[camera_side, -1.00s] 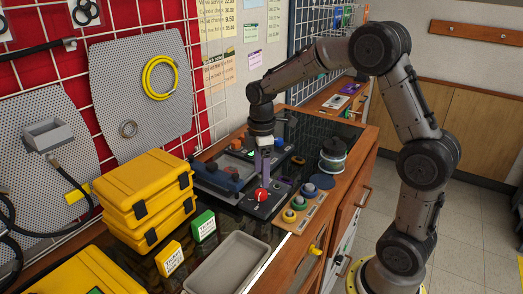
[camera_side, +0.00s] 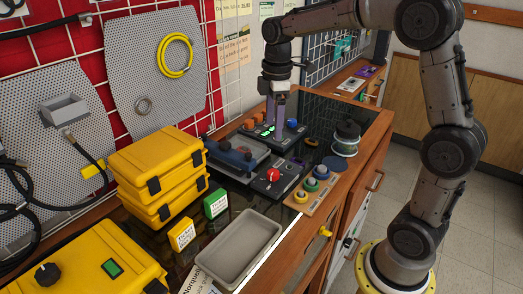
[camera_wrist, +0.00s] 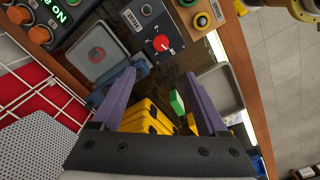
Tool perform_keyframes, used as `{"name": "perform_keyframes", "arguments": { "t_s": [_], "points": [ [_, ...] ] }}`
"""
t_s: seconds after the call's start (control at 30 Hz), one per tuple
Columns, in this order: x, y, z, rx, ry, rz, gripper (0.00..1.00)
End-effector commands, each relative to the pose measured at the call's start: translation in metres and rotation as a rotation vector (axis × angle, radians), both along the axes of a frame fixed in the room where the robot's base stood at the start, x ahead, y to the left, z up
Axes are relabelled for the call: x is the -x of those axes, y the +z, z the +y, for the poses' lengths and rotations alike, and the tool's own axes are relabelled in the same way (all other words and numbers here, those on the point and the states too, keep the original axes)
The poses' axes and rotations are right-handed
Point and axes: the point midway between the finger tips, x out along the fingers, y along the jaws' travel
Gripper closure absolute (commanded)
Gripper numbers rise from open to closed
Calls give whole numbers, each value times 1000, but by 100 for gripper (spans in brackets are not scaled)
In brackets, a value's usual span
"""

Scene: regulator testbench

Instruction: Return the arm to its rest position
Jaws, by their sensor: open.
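My gripper (camera_side: 275,116) hangs from the arm above the bench with its purple fingers pointing down. In the side view it appears in front of the panel with the green display and above and behind the red-knob box. In the wrist view the gripper (camera_wrist: 160,85) has its two fingers wide apart, with nothing held between them. The red knob (camera_side: 272,175) sits on a dark box, apart from the fingers. It also shows in the wrist view (camera_wrist: 161,42).
A grey tray (camera_side: 238,250), yellow cases (camera_side: 160,178), a green block (camera_side: 215,203) and a yellow block (camera_side: 181,234) stand in front. A strip of coloured buttons (camera_side: 311,187) and a spool (camera_side: 345,138) are at right. The wire grid wall (camera_side: 90,60) rises behind.

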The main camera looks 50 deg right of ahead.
Motion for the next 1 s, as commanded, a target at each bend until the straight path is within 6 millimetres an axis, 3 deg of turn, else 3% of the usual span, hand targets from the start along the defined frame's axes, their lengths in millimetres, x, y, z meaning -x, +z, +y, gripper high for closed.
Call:
{"name": "perform_keyframes", "arguments": {
  "t_s": [0.07, 0.2, 0.37, 0.5, 0.7, 0.83, 1.0],
  "points": [
    [11, 25, 11, 11, 22, -56, 24],
    [54, 58, 36, 22, 30, -159, 24],
    [114, 72, 59, -2, -95, -280, 24],
    [165, 62, 72, -58, -272, -376, 24],
    [212, 25, 79, -166, -580, -439, 24],
    [219, 6, 79, -206, -745, -421, 24],
    [216, 6, 79, -239, -850, -428, 24]
  ]
}}
